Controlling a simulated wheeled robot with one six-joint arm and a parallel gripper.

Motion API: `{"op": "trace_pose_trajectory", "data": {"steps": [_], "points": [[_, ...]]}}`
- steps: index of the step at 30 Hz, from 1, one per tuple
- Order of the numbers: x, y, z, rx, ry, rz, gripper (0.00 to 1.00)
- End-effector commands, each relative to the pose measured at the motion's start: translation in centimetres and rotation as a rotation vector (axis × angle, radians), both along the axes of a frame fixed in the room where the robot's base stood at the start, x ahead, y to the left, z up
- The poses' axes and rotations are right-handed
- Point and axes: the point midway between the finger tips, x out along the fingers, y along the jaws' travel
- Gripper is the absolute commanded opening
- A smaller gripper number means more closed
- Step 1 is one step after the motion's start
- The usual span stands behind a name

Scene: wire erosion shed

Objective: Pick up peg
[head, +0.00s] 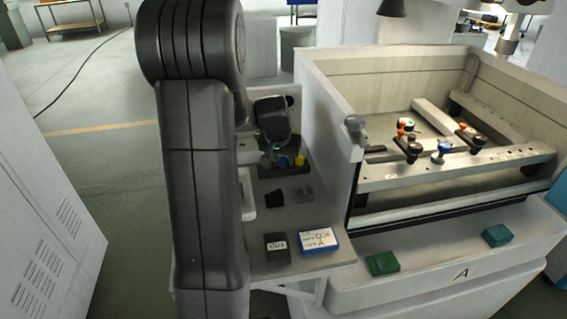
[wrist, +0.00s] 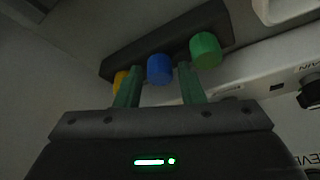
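A dark rack (wrist: 125,57) holds a row of coloured pegs: a green peg (wrist: 205,50), a blue peg (wrist: 160,69) and a yellow peg (wrist: 121,82). My gripper (wrist: 159,72) is open, its two green fingers on either side of the blue peg with small gaps. The left finger partly hides the yellow peg; the right finger is close to the green peg. In the head view the rack (head: 286,169) stands on a side shelf, with the blue peg (head: 284,162) and yellow peg (head: 299,161) visible under my wrist. My arm hides part of the shelf.
A dark block (head: 277,248) and a blue-and-white box (head: 319,240) lie at the shelf's front. Dark small items (head: 274,199) lie before the rack. The machine tank wall (head: 325,125) rises right of the shelf. Green blocks (head: 382,263) sit on the machine ledge.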

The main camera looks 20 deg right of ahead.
Motion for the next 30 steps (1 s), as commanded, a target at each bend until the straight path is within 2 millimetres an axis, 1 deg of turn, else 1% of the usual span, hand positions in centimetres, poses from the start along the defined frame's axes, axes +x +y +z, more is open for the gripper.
{"op": "trace_pose_trajectory", "data": {"steps": [1, 3, 5, 13, 16, 20, 25, 30], "points": [[0.0, 0.0, 0.0, 0.000, 0.000, 0.000, 0.27], [0.0, 0.0, 0.0, 0.000, 0.000, 0.000, 0.14], [0.0, 0.0, 0.0, 0.000, 0.000, 0.000, 0.02], [0.0, 0.0, 0.2, -0.001, -0.001, 0.000, 0.02], [0.1, 0.0, 1.0, -0.002, -0.003, 0.001, 0.02], [0.1, -0.1, 3.4, -0.004, -0.006, 0.000, 0.02], [0.1, 0.0, 6.9, -0.003, -0.005, 0.000, 0.02], [0.0, 0.0, 9.3, -0.002, -0.002, 0.000, 0.02]]}}
